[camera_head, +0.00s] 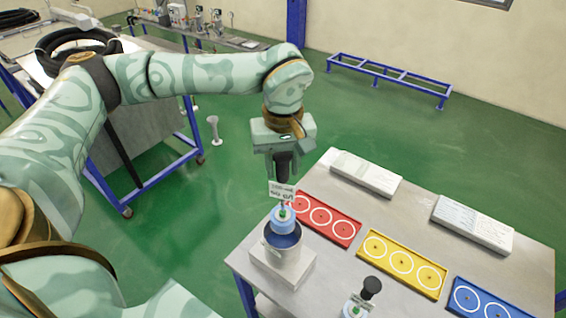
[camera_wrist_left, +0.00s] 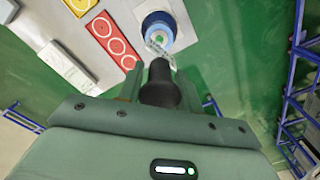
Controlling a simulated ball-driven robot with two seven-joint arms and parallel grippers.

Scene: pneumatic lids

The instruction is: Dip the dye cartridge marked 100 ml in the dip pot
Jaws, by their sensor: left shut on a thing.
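My left gripper (camera_head: 283,155) is shut on the black handle (camera_head: 283,170) of a dye cartridge, seen from above in the left wrist view (camera_wrist_left: 160,85). The cartridge has a white label (camera_head: 282,190) whose small print I cannot read for certain, and a green spot near its lower part. It hangs upright over the dip pot (camera_head: 284,262), with its light blue lower part (camera_head: 284,222) at the pot's mouth. The dip pot is pale, with dark blue inside, on a white block. How deep the cartridge sits is hard to tell. My right gripper is not in view.
A second black-handled cartridge (camera_head: 371,288) stands at the table's near edge. Red (camera_head: 348,236), yellow (camera_head: 366,252) and blue (camera_head: 458,310) trays with white rings lie on the grey table (camera_head: 330,272). Two pale slabs (camera_head: 365,174) (camera_head: 472,224) lie along the back.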

